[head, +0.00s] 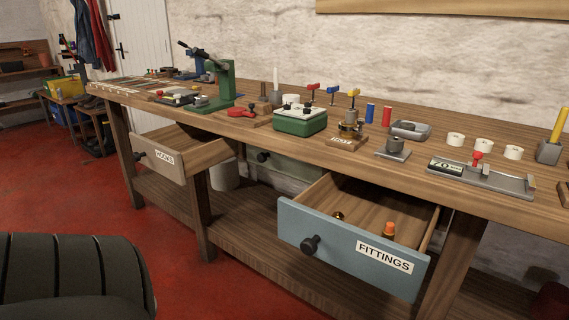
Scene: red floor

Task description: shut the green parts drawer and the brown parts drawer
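The brown parts drawer (163,160), labelled HOOKS with a dark knob, stands pulled out from the left part of the workbench. I can see into its open top, but its contents are not visible. The green parts drawer (288,167) shows in the middle, under the bench edge. Its front looks flush or nearly so, partly hidden behind the blue drawer; I cannot tell whether it is fully shut. Neither of my grippers is in view.
A blue drawer (345,252) labelled FITTINGS is pulled far out at the right, with small parts inside. The workbench top (390,178) holds many tools. A dark ribbed chair back (72,277) stands at lower left. Red floor (185,255) between them is clear.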

